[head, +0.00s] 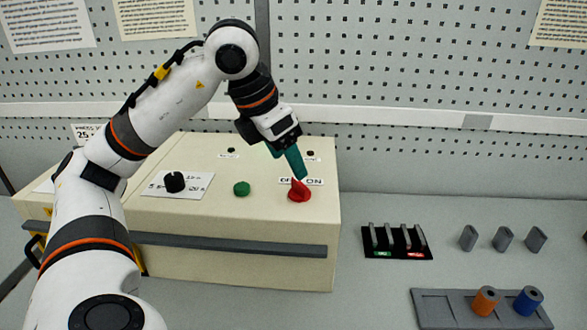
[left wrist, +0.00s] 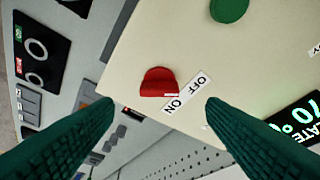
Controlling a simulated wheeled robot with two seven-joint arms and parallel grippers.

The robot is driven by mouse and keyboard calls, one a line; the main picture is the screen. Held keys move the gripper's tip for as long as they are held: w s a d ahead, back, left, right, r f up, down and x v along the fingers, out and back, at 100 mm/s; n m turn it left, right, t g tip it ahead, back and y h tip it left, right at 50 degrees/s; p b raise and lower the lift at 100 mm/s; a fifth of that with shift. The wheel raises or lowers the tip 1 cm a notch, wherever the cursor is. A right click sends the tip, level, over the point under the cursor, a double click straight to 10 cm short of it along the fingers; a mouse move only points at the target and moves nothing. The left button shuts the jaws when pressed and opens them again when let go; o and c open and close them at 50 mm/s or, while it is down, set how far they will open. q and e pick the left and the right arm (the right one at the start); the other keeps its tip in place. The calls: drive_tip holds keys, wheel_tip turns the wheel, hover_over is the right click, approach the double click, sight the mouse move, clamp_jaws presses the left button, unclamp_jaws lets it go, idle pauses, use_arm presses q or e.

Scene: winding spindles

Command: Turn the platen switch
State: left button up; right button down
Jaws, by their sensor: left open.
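The red platen switch (head: 299,192) is a knob on top of the cream machine box (head: 240,220), in front of an OFF/ON label (head: 315,181). It also shows in the left wrist view (left wrist: 158,82), with its label (left wrist: 187,93) beside it. My left gripper (head: 301,176) has teal fingers pointing down just above and behind the red switch. In the left wrist view its fingers (left wrist: 160,104) are spread apart, with the switch beyond and between them. I cannot tell whether they touch it. My right gripper is not in view.
A green button (head: 241,188) and a black dial (head: 175,181) sit left of the switch. A black rack (head: 397,241), grey blocks (head: 503,238) and a grey tray (head: 437,306) with orange (head: 485,301) and blue spools (head: 528,302) lie right. A perforated panel (head: 400,60) stands behind.

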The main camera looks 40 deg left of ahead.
use_arm(q)
drive_tip(key=p+v, duration=0.1)
drive_tip(key=v, duration=0.5)
idle(0.5)
